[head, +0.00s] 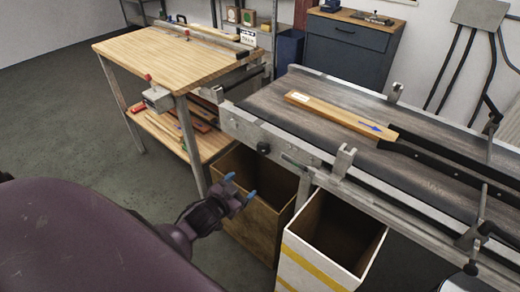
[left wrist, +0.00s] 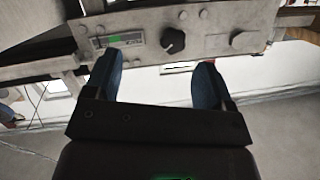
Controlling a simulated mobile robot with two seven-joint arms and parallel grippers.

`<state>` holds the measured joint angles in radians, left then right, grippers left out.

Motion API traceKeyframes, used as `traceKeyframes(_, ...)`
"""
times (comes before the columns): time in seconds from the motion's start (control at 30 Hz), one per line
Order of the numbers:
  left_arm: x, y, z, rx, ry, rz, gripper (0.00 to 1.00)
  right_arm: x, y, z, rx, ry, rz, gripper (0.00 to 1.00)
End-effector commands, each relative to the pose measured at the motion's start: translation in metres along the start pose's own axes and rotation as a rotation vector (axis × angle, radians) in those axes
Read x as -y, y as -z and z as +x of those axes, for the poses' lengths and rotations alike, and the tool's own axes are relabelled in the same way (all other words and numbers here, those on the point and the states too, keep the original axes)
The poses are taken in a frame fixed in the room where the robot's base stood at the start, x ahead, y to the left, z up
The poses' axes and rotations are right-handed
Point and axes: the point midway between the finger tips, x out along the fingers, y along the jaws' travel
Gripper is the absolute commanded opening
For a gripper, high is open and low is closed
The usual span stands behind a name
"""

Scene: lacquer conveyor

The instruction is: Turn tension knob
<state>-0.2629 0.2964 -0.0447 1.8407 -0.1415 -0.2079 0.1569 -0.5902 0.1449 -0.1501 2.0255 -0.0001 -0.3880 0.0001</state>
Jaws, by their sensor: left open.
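The tension knob is a small dark round knob (head: 263,148) on the grey side plate at the near-left end of the conveyor. In the left wrist view the black knob (left wrist: 172,41) sits on a metal panel, beyond the fingertips and between their lines. My left gripper (head: 240,186) is open and empty, below and a little left of the knob, apart from it. Its two blue fingers (left wrist: 158,72) show spread apart in the left wrist view. My right gripper is not in view.
A gauge with a green bar (left wrist: 121,40) sits left of the knob. A brown bin (head: 262,222) and a white bin with yellow stripes (head: 305,262) stand below the conveyor (head: 300,85). A wooden strip with a blue arrow (head: 335,114) lies on the belt. A wooden workbench (head: 165,60) stands left.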

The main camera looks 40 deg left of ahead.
Motion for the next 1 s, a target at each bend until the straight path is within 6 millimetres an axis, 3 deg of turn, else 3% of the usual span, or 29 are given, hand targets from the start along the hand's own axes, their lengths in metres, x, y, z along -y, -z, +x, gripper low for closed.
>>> traceKeyframes(0.03, 0.017, 0.013, 0.013, -0.052, 0.013, -0.002, 0.77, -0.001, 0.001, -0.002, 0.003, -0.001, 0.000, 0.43)
traceKeyframes(0.1, 0.033, 0.020, 0.023, -0.111, 0.018, -0.023, 0.77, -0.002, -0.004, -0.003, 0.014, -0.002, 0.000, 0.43)
traceKeyframes(0.27, 0.050, 0.016, 0.030, -0.196, -0.009, -0.098, 0.77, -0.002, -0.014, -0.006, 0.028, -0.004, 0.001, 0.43)
traceKeyframes(0.67, 0.043, 0.021, 0.031, -0.276, -0.088, -0.265, 0.77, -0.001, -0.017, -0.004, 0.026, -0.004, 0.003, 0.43)
traceKeyframes(1.0, 0.040, 0.035, 0.079, -0.276, -0.087, -0.264, 0.77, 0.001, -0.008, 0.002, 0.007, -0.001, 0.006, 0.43)
